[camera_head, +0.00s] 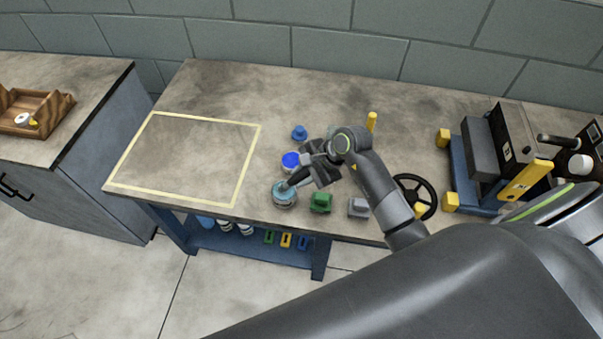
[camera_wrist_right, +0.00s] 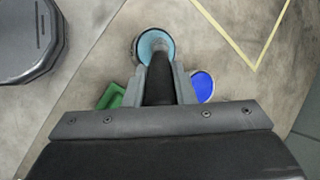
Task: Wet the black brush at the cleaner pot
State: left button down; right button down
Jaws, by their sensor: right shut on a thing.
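My right gripper (camera_head: 303,178) is shut on the black brush (camera_wrist_right: 160,80), whose dark handle lies between the fingers in the right wrist view (camera_wrist_right: 160,92). The brush points at a round pot with a light blue inside (camera_head: 284,199), near the table's front edge. The pot also shows in the right wrist view (camera_wrist_right: 147,37), straight ahead of the fingers. The brush's far end overlaps the pot's opening; I cannot tell whether it touches the liquid. My left gripper is in neither view.
A blue-topped pot (camera_head: 290,160) stands just behind the light blue one. Green (camera_head: 321,202) and grey (camera_head: 358,207) blocks sit to the right, with a black handwheel (camera_head: 425,192) beyond. A small blue object (camera_head: 299,132) is behind. The yellow-taped area (camera_head: 250,155) at left is empty.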

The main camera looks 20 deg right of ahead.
jog(key=shift+w+r+p, duration=0.1)
jog(key=shift+r+p, duration=1.8)
jog(key=shift+r, duration=1.55)
